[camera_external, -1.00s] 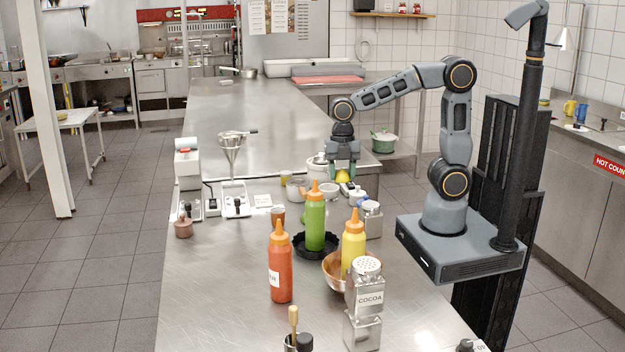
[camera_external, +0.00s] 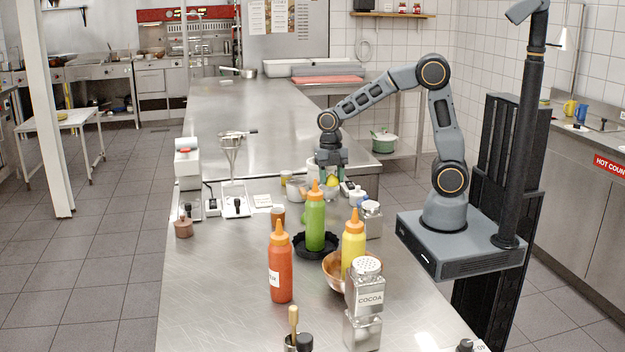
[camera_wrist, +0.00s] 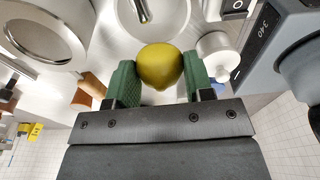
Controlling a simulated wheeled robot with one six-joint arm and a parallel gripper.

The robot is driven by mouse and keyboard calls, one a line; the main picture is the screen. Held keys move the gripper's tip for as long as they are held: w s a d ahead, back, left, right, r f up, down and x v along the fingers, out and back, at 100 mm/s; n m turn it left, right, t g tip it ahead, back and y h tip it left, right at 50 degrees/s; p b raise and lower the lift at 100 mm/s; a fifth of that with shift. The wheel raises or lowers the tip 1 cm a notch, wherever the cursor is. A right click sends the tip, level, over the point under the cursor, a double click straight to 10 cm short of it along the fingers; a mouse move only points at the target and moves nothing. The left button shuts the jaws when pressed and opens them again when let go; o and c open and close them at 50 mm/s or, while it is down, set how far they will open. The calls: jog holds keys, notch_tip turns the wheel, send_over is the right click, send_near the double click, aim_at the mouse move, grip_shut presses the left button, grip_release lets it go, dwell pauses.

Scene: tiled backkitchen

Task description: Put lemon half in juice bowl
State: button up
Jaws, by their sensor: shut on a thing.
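The yellow lemon half (camera_wrist: 160,66) is clamped between the two green finger pads of my gripper (camera_wrist: 158,82) in the wrist view. In the external view, my gripper (camera_external: 330,182) points down over the steel counter, behind the green bottle, with the yellow of the lemon half (camera_external: 333,183) at its fingertips. The lemon half is held above the counter clutter. The bottles and my gripper partly hide the area below in the external view.
A pale pot (camera_external: 296,188) stands just left of my gripper. Green (camera_external: 315,225), yellow (camera_external: 353,245) and red (camera_external: 280,270) bottles, a copper bowl (camera_external: 333,274) and a cocoa shaker (camera_external: 369,288) stand nearer the camera.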

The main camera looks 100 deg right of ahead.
aim_at(329, 180)
jog(key=d+f, duration=0.2)
jog(key=d, duration=0.1)
jog(key=shift+d+f, duration=0.15)
jog(key=shift+f, duration=0.05)
